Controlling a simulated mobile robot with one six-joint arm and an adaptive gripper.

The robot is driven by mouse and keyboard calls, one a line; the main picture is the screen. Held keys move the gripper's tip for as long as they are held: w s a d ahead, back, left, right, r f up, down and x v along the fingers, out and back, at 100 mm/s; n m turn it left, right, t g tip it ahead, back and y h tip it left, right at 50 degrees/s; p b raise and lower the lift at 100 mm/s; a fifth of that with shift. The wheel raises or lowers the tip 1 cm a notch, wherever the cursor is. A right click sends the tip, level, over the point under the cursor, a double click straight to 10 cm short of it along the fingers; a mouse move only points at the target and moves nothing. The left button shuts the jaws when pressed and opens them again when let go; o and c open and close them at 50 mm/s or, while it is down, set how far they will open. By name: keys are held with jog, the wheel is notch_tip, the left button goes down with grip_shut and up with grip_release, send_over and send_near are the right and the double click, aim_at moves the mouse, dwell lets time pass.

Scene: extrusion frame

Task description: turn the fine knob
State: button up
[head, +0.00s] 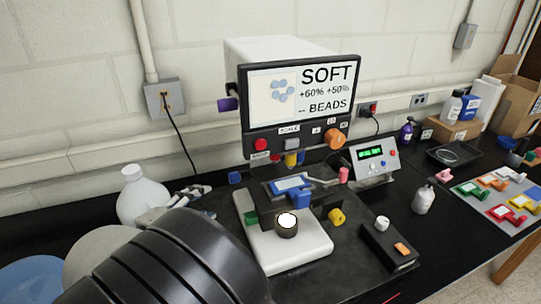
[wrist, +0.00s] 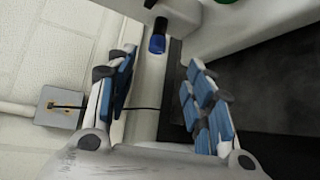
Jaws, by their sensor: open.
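A white instrument (head: 285,240) with a screen (head: 303,92) reading SOFT, +60% +50% and BEADS stands on the dark bench. It carries several coloured knobs: a blue knob (head: 235,177) at its left side, a yellow knob (head: 337,217) at lower right, a purple one (head: 228,103) and an orange one (head: 334,138). No label shows which is the fine knob. In the wrist view my gripper (wrist: 160,88) is open and empty, its blue-padded fingers apart. A dark cylinder with a blue end (wrist: 157,42) lies beyond the fingertips, apart from them, roughly between them.
A wall outlet (head: 165,98) with a black cord is at left. A white jug (head: 143,194) stands near my arm. A small box with a green display (head: 374,157), a control box (head: 389,246) and a bottle (head: 423,199) stand right of the instrument.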

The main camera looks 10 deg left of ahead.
aim_at(231, 181)
jog(key=b+x, duration=0.1)
jog(key=x, duration=0.4)
jog(key=b+x, duration=0.1)
jog(key=x, duration=0.5)
jog(key=a+b+x, duration=0.1)
jog(key=x, duration=0.5)
jog(key=shift+w+f, duration=0.15)
jog(key=shift+w, duration=0.1)
jog(key=shift+c, duration=0.6)
jog(key=c, duration=1)
